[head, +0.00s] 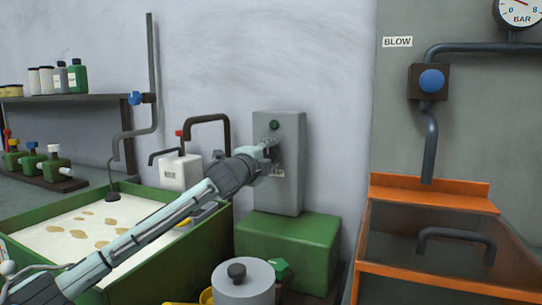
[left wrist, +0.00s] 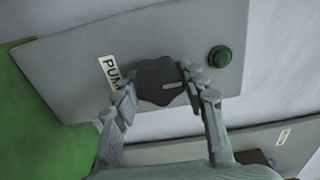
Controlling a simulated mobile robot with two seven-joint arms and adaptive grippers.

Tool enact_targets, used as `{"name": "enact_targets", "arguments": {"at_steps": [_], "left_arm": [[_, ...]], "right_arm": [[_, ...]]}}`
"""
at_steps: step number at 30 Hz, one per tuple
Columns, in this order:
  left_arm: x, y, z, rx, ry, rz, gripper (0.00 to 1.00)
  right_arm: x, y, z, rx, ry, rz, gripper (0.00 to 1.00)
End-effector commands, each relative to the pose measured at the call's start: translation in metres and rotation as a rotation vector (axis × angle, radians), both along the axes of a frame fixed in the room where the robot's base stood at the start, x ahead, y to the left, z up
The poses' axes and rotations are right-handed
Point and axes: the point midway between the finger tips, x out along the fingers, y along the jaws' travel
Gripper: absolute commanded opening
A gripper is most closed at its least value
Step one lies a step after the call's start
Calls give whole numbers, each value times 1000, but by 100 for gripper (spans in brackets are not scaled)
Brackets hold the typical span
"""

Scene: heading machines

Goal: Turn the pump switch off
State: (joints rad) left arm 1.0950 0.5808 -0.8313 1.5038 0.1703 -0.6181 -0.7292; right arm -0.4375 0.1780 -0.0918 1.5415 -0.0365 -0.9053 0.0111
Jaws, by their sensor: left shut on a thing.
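The pump switch is a dark rotary knob (left wrist: 160,82) with a pale line mark, on a grey box. A label reading "PUM" (left wrist: 108,72) is beside it, partly cut off by a finger. My left gripper (left wrist: 158,88) is shut on the knob, with a finger on each side of it. In the head view my left gripper (head: 268,158) reaches the front of the grey switch box (head: 290,190) and hides most of the knob. A green round button (head: 274,125) is above the knob; it also shows in the left wrist view (left wrist: 220,56). My right gripper is not in view.
The box stands on a green block (head: 290,245). A green tank with pale liquid (head: 60,235) is at the left. A grey cylinder (head: 243,282) is in front. An orange-framed bin (head: 430,190) and a blue BLOW valve (head: 431,80) are at the right.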

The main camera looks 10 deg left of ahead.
Motion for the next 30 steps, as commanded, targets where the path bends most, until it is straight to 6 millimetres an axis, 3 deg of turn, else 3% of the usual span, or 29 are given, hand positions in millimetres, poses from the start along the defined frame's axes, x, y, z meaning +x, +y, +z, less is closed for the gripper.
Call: {"name": "enact_targets", "arguments": {"at_steps": [14,15,20,30], "left_arm": [[0,0,-1,-15,5,-1,13],[0,0,-1,-15,5,-1,44],[0,0,-1,-15,4,0,64],[-3,1,0,-14,3,0,64]], "right_arm": [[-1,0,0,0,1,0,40],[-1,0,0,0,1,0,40],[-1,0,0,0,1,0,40],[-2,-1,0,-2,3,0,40]]}}
